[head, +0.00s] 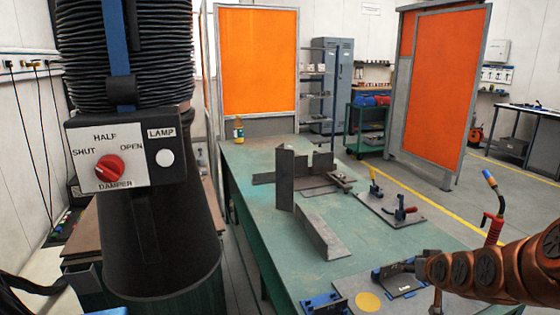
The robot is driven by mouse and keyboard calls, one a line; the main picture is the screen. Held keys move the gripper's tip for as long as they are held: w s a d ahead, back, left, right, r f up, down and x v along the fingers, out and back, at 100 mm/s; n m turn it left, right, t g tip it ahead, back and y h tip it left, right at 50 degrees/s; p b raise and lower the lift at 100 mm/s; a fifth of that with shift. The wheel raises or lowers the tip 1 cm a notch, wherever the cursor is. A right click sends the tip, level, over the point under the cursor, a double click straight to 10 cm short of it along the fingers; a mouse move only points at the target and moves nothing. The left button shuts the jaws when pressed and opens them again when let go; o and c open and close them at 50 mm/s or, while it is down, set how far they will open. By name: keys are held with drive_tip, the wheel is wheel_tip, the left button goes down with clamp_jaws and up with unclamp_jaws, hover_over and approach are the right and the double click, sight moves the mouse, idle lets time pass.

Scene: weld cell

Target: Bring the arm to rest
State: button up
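A copper-coloured jointed arm, which I take to be mine, comes in at the lower right and reaches left over the near right corner of the green table (250,190). Dark grey parts at its left end look like my gripper (424,268), just over or beside a small black plate with blue pieces (400,279). The fingers are small and partly hidden, so whether they are open or shut does not show. I see nothing clearly held.
A black extraction hood (160,240) with a damper panel (108,157) and red knob fills the left. Steel angle pieces (325,233), a clamp plate (392,210) and a bottle (238,130) stand on the table. A torch (493,205) rises beside the arm. Orange screens (440,85) stand behind.

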drive_tip(key=s+a+r+n+g+y+p, duration=0.15)
drive_tip(key=s+a+g, duration=0.45)
drive_tip(key=s+a, duration=0.8)
drive_tip(key=s+a+r+g+p, duration=0.1)
drive_tip(key=s+a+r+g, duration=0.1)
drive_tip(key=s, duration=1)
drive_tip(key=s+a+r+g+p, duration=0.2)
drive_tip(key=s+a+r+g, duration=0.1)
drive_tip(key=s, duration=1)
drive_tip(key=shift+s+a+g, duration=0.2)
drive_tip(key=shift+a+g, duration=0.4)
drive_tip(key=shift+a, duration=0.05)
drive_tip(key=shift+h, duration=0.25)
